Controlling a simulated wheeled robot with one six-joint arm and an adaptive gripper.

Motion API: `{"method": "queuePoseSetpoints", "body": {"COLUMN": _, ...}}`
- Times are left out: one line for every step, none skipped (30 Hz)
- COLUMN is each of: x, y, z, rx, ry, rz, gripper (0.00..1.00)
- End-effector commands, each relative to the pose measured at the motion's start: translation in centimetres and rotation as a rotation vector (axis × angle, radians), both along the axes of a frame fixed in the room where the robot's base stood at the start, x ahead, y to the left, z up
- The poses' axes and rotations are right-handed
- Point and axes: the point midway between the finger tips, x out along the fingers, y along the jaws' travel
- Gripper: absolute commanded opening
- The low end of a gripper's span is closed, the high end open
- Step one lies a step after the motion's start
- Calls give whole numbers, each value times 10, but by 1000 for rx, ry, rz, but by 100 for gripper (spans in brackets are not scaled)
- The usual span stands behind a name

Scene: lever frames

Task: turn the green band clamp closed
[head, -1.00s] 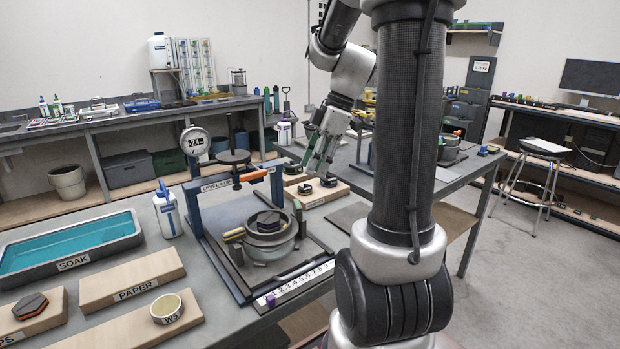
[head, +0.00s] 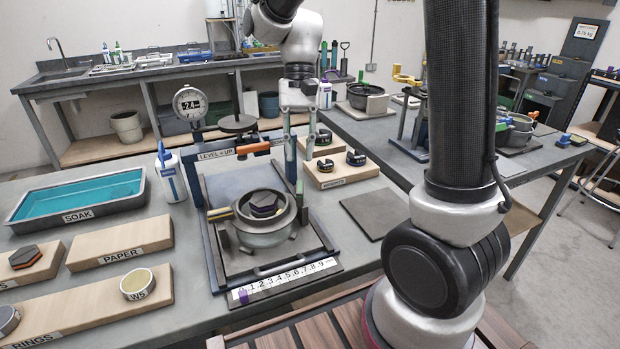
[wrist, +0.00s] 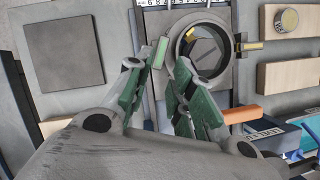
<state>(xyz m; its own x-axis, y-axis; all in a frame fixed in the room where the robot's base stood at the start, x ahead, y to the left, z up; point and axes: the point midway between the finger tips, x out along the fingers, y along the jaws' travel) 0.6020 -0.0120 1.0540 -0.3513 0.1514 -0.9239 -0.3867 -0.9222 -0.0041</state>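The round vessel with a dark band ring (head: 262,222) stands on the fixture plate, and a dark hexagonal block sits in its middle. The green band clamp's lever (head: 299,188) shows as a small green piece at the ring's right side. In the wrist view the green lever (wrist: 161,52) stands just left of the ring (wrist: 200,48), seen between and beyond my fingertips. My gripper (head: 300,165) is open and empty, pointing down above and behind the ring's right side. It also shows in the wrist view (wrist: 157,70). I cannot see any contact with the lever.
A blue frame labelled LEVEL-UP (head: 215,154) with a dial gauge (head: 189,104) stands behind the vessel, close to my gripper. A yellow-tipped lever (head: 220,213) is at the ring's left. A wooden block with black knobs (head: 335,175) and a bare dark plate (head: 375,213) lie right.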

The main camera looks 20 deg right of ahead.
Motion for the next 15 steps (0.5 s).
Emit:
{"method": "queuePoseSetpoints", "body": {"x": -2, "y": 1, "z": -3, "rx": -4, "ry": 4, "rz": -5, "gripper": 23}}
{"method": "queuePoseSetpoints", "body": {"x": -2, "y": 2, "z": -5, "rx": -5, "ry": 4, "rz": -7, "gripper": 23}}
{"method": "queuePoseSetpoints", "body": {"x": -4, "y": 2, "z": -10, "rx": -5, "ry": 4, "rz": -8, "gripper": 23}}
{"method": "queuePoseSetpoints", "body": {"x": -6, "y": 3, "z": -13, "rx": -6, "ry": 6, "rz": -8, "gripper": 23}}
{"method": "queuePoseSetpoints", "body": {"x": -8, "y": 3, "z": -18, "rx": -6, "ry": 6, "rz": -8, "gripper": 23}}
{"method": "queuePoseSetpoints", "body": {"x": -10, "y": 4, "z": -24, "rx": -7, "ry": 6, "rz": -7, "gripper": 23}}
{"method": "queuePoseSetpoints", "body": {"x": -12, "y": 5, "z": -30, "rx": -6, "ry": 7, "rz": -7, "gripper": 23}}
{"method": "queuePoseSetpoints", "body": {"x": -14, "y": 6, "z": -35, "rx": -6, "ry": 7, "rz": -6, "gripper": 23}}
{"method": "queuePoseSetpoints", "body": {"x": -16, "y": 7, "z": -41, "rx": -6, "ry": 6, "rz": -5, "gripper": 23}}
{"method": "queuePoseSetpoints", "body": {"x": -18, "y": 8, "z": -46, "rx": -6, "ry": 7, "rz": -5, "gripper": 23}}
{"method": "queuePoseSetpoints", "body": {"x": -20, "y": 8, "z": -50, "rx": -5, "ry": 5, "rz": -6, "gripper": 23}}
{"method": "queuePoseSetpoints", "body": {"x": -22, "y": 9, "z": -55, "rx": -4, "ry": 5, "rz": -6, "gripper": 23}}
{"method": "queuePoseSetpoints", "body": {"x": -23, "y": 10, "z": -58, "rx": -4, "ry": 5, "rz": -6, "gripper": 23}}
{"method": "queuePoseSetpoints", "body": {"x": -24, "y": 10, "z": -62, "rx": -5, "ry": 4, "rz": -7, "gripper": 23}}
{"method": "queuePoseSetpoints", "body": {"x": -25, "y": 11, "z": -65, "rx": -4, "ry": 4, "rz": -8, "gripper": 23}}
